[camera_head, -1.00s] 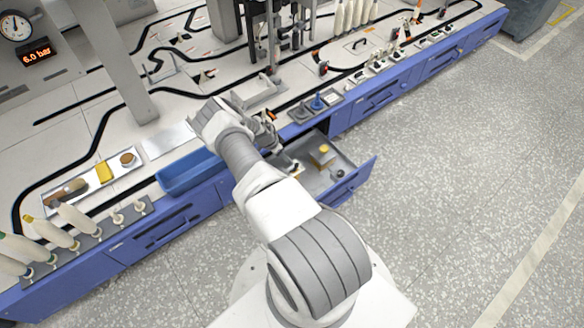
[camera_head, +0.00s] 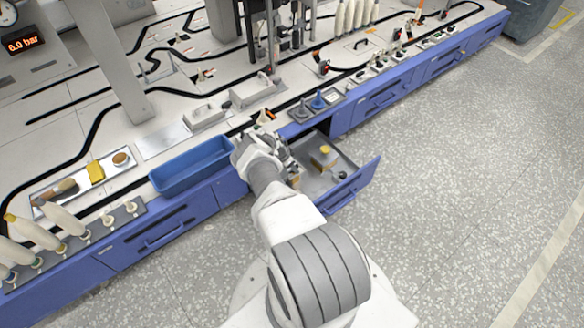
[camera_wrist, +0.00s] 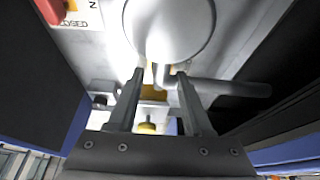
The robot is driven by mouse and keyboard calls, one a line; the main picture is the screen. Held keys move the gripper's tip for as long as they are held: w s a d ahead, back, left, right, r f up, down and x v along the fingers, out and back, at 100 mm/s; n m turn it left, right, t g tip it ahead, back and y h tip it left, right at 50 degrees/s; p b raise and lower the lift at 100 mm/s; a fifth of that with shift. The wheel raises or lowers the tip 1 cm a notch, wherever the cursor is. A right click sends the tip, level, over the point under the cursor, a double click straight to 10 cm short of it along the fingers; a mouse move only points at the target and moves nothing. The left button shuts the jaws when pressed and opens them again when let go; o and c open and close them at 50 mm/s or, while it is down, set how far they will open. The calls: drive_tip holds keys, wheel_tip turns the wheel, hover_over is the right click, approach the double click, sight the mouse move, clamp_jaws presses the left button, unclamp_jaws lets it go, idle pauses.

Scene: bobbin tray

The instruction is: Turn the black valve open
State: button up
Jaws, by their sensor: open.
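My gripper (camera_wrist: 160,76) is open, with its two fingers apart in the wrist view. A bright silver round part (camera_wrist: 170,25) is just beyond the fingertips, and a grey bar (camera_wrist: 232,88) runs right from near it. I cannot tell whether the fingers touch either. A red handle (camera_wrist: 50,9) sits at the top left beside a plate (camera_wrist: 85,18) reading "CLOSED". In the head view my gripper is at the bench's front edge, left of the open drawer, its fingers mostly hidden by my wrist. I cannot identify the black valve with certainty.
The open drawer (camera_head: 362,180) juts from the bench and holds a yellow-topped piece (camera_head: 323,150) and a small black part (camera_head: 342,174). A blue bin (camera_head: 193,168) stands left of my gripper. Bobbins (camera_head: 65,217) stand at the front left. The floor at right is clear.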

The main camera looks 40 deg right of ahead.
clamp_jaws()
